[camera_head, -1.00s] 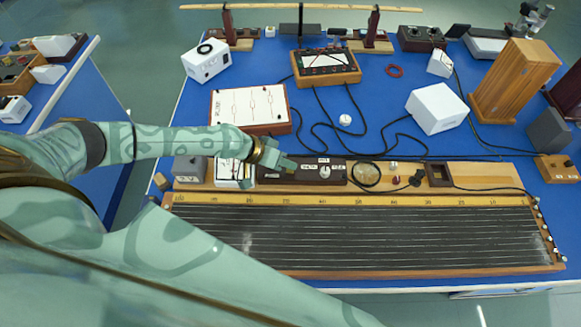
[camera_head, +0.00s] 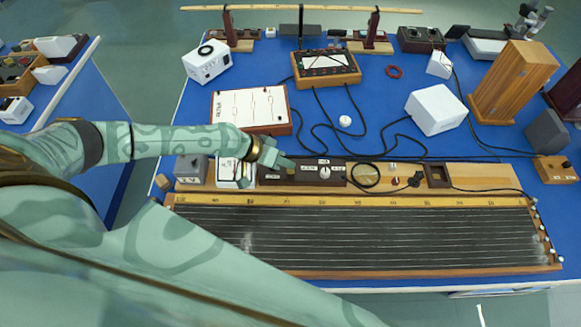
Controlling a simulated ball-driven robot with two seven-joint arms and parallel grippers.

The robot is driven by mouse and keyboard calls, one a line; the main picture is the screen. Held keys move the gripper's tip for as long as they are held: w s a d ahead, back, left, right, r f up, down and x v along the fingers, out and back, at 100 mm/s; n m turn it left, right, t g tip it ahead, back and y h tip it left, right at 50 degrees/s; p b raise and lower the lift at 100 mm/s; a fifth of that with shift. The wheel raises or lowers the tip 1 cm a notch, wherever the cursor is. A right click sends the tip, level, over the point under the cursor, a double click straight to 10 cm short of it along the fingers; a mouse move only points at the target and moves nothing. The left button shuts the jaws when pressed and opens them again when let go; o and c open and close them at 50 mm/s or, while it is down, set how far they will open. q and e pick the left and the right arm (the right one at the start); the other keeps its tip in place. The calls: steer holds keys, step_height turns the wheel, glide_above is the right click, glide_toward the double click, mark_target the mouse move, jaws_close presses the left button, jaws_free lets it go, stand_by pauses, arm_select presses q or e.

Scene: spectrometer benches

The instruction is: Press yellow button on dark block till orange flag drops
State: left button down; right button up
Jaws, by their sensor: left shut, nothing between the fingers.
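A long dark block (camera_head: 334,172) lies on the wooden strip behind the ruled board, with pale labels and a white knob on top. A small yellowish spot (camera_head: 290,171) at its left part looks like the yellow button; my gripper partly covers this area. My left gripper (camera_head: 285,163) is shut and empty, its fingertips over the left part of the block, close to that spot. Whether they touch it I cannot tell. I cannot make out an orange flag. My right gripper is not in view.
The ruled board (camera_head: 360,235) fills the front of the blue bench. A white meter (camera_head: 228,172) and a grey box (camera_head: 190,168) stand left of the block. A black ring (camera_head: 365,187) lies to its right. Behind are a white panel (camera_head: 282,112) and black cables.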

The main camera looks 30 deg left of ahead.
arm_select(q)
step_height(320, 180, up, 5)
steer(key=p, duration=0.4)
steer(key=shift+r, duration=0.1)
stand_by(0.6)
